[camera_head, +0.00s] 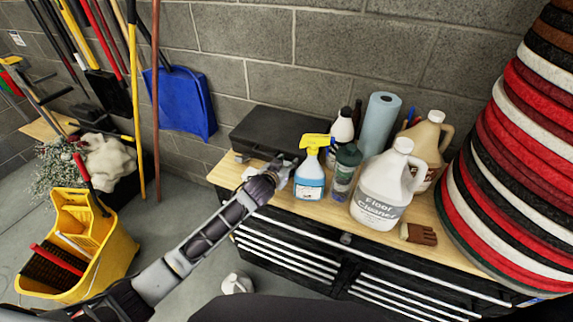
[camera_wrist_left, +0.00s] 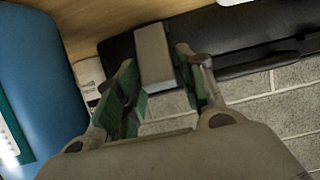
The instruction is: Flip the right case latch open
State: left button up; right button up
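The black case (camera_head: 278,134) lies shut at the back of the wooden tabletop, against the wall. Its left latch (camera_head: 241,158) shows as a small grey piece on the front edge. My left gripper (camera_head: 284,163) is at the right part of the case front and covers the right latch in the head view. In the left wrist view, the pale grey right latch (camera_wrist_left: 153,55) stands between the two fingers of the open left gripper (camera_wrist_left: 157,65), with a small gap showing on each side. The case handle (camera_wrist_left: 250,66) is to its right. My right gripper is not in view.
A blue spray bottle (camera_head: 311,170) with a yellow head stands close right of my left gripper. A dark green bottle (camera_head: 345,172), a floor cleaner jug (camera_head: 383,188) and a blue roll (camera_head: 379,124) stand farther right. The wooden tabletop (camera_head: 224,174) is bare at its left end.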

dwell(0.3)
pick_arm(q)
jog(key=c, duration=0.7)
jog(key=shift+c, duration=0.2)
jog(key=shift+f, duration=0.1)
jog(key=shift+s+f+t+b, duration=0.15)
jog(key=shift+t+b, duration=0.25)
jog(key=shift+b, duration=0.65)
jog(key=shift+s+a+f+t+h+b, duration=0.1)
jog(key=shift+s+t+h+b, duration=0.3)
jog(key=shift+b, duration=0.95)
jog(key=shift+s+f+t+b, duration=0.1)
jog(key=shift+t+b, duration=0.5)
jog(key=shift+b, duration=0.7)
jog(key=shift+w, duration=0.1)
